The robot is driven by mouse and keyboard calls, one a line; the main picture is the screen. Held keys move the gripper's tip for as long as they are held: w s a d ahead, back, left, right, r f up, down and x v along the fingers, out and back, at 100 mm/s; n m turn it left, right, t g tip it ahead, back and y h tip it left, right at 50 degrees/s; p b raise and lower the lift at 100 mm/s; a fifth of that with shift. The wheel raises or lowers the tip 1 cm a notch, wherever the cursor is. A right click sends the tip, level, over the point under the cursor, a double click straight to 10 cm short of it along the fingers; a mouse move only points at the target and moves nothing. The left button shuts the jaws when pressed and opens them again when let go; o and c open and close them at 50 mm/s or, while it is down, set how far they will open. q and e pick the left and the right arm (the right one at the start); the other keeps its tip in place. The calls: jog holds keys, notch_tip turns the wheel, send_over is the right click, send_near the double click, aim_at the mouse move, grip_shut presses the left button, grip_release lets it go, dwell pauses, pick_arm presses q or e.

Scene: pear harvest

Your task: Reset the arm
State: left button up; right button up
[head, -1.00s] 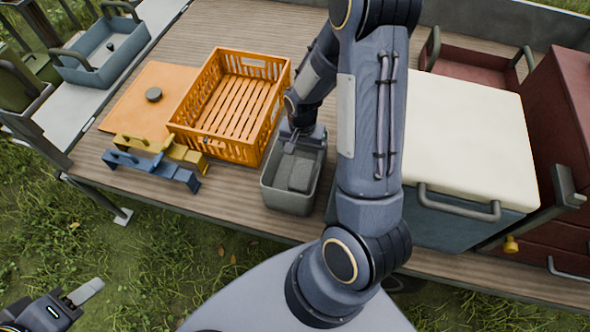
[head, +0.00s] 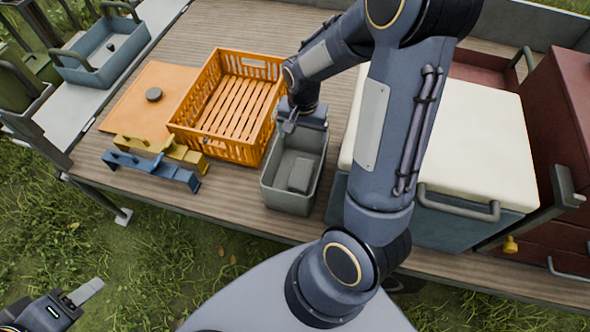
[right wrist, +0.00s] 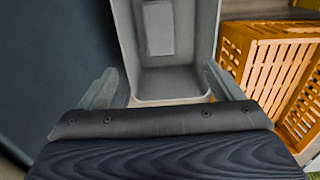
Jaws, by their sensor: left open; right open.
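My right gripper (head: 291,121) is above the far end of the small grey bin in the head view. In the right wrist view my right gripper (right wrist: 163,90) has its two fingers spread wide with nothing between them. The grey bin (head: 288,201) stands on the wooden deck and also shows in the right wrist view (right wrist: 200,85). A grey block (head: 301,175) lies on its floor. My left gripper (head: 84,292) is at the lower left over the grass, only partly in view, with no object seen in it.
An empty orange crate (head: 230,147) stands left of the bin, with an orange lid (head: 125,105) beside it. Yellow (head: 185,155) and blue (head: 165,172) handled pieces lie in front. A white-topped cooler (head: 470,140) is close on the right. A blue-grey tray (head: 112,52) is at the back left.

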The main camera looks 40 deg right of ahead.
dwell(0.3)
jog(key=s+a+r+n+t+y, duration=0.3)
jog(key=s+a+r+n+t, duration=0.2)
jog(key=s+a+r+n, duration=0.3)
jog(key=s+a+r, duration=0.3)
jog(key=s+r, duration=0.3)
jog(key=r, duration=0.1)
jog(key=shift+s+a+r+n+t+y, duration=0.15)
jog(key=shift+s+r+n+t+y, duration=0.15)
jog(key=shift+y, duration=0.1)
